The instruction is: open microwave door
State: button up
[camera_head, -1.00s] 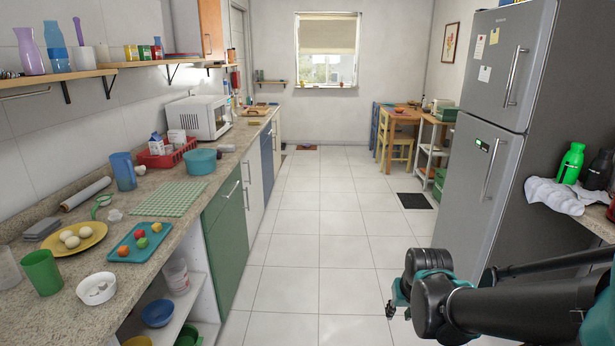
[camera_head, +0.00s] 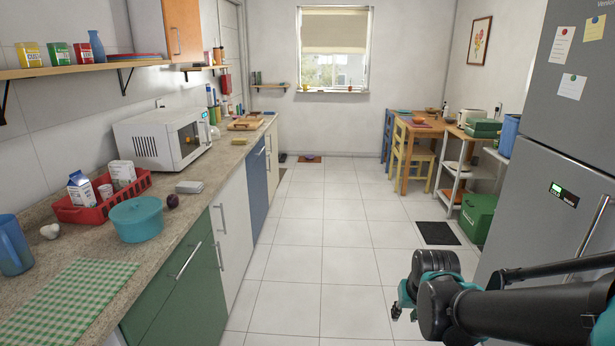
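The white microwave (camera_head: 163,138) stands on the left counter against the tiled wall. Its door (camera_head: 188,142) has a dark window, faces the aisle and looks shut. My gripper (camera_head: 400,308) is at the lower right over the floor, far from the microwave and apart from everything. It is mostly hidden behind my dark arm link, so its finger opening cannot be made out.
On the counter (camera_head: 170,210) near the microwave are a red rack (camera_head: 100,200) with cartons, a teal pot (camera_head: 137,219), a dark round item (camera_head: 172,201) and a blue pitcher (camera_head: 12,246). The fridge (camera_head: 545,165) stands right. The tiled aisle (camera_head: 325,230) is clear.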

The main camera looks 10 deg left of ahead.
aim_at(186, 135)
jog(key=i+u, duration=0.15)
jog(key=i, duration=0.3)
jog(key=i+l+u, duration=0.15)
jog(key=i, duration=0.3)
jog(key=i+l+u, duration=0.15)
jog(key=i, duration=0.3)
jog(key=i+l+u, duration=0.15)
jog(key=i, duration=0.25)
